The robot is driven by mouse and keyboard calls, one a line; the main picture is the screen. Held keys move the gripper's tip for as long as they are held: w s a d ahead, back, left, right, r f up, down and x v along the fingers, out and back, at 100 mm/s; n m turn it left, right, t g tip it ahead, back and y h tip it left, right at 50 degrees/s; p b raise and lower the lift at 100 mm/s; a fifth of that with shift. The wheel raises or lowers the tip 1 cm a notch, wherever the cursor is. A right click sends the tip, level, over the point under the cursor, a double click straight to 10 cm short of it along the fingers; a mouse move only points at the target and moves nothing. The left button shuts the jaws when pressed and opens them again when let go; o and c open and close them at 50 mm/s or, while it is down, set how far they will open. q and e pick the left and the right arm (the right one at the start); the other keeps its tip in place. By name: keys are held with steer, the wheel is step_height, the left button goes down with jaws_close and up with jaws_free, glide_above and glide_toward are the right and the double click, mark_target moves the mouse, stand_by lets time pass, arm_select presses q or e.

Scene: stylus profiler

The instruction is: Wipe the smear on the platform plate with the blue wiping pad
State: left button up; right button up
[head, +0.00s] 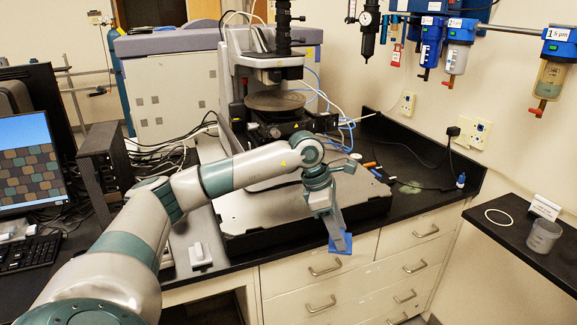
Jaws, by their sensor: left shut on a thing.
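My left gripper (338,236) points downward and is shut on the blue wiping pad (342,246). The pad shows at the fingertips, in front of the platform's dark front edge, with the drawer fronts behind it in the picture. Its height is hard to tell. The grey platform plate (262,208) lies under the stylus profiler (272,80); my arm covers part of it. I cannot make out a smear on the visible part of the plate. A pale greenish patch (410,187) shows on the dark bench top to the right. My right gripper is not in view.
A monitor (28,160) and a black box (103,160) stand at the left. Several small pen-like items (371,166) lie right of the profiler. A side table holds a white ring (499,217) and a grey cup (543,236). Filters (459,45) hang on the wall.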

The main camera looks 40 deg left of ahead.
arm_select(q)
steer(key=w+a+r+n+y, duration=0.1)
steer(key=a+r+n+y, duration=0.1)
steer(key=a+n, duration=0.5)
steer(key=w+a+r+n+y+p, duration=0.1)
steer(key=w+a+r+n+y, duration=0.1)
steer(key=a+n, duration=0.5)
steer(key=w+a+r+n+y, duration=0.2)
steer(key=a+r+n+y, duration=0.1)
steer(key=a+n, duration=0.4)
steer(key=shift+a+r+n, duration=0.3)
steer(key=shift+a+r, duration=0.15)
steer(key=shift+a, duration=0.2)
